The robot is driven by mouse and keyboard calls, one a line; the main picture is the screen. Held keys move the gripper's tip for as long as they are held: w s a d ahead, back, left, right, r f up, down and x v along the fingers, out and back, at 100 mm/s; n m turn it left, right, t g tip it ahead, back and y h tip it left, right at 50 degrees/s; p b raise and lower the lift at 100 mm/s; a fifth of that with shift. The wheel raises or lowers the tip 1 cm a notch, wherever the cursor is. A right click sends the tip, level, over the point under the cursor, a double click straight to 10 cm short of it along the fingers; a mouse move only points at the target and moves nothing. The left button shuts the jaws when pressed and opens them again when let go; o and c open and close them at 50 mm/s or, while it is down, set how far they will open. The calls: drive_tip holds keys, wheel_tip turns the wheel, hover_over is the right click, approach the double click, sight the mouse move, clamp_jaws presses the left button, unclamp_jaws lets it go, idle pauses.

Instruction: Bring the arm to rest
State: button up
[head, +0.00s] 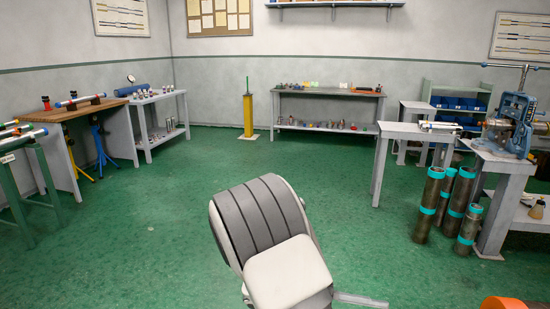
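My own arm (270,235) shows at the bottom middle of the head view, as a white and dark grey ribbed link above the green floor. It touches none of the furniture that I can see. My gripper is not in view, so its fingers and anything in them are hidden.
The green floor (150,230) is clear ahead and to the left. Workbenches (80,111) line the left wall, and a low bench (330,93) stands at the back. At right, teal-banded pipes (428,205) stand by a bench with a blue machine (512,115). An orange object (505,302) is at the bottom right.

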drive_tip(key=v, duration=0.4)
drive_tip(key=s+r+m+t+y, duration=0.3)
drive_tip(key=s+r+t+y, duration=0.85)
drive_tip(key=y, duration=0.55)
wheel_tip(320, 180, up, 17)
drive_tip(key=s+a+g+p, duration=0.1)
drive_tip(key=p, duration=1.4)
drive_tip(key=shift+s, duration=0.25)
drive_tip(key=shift+g, duration=0.25)
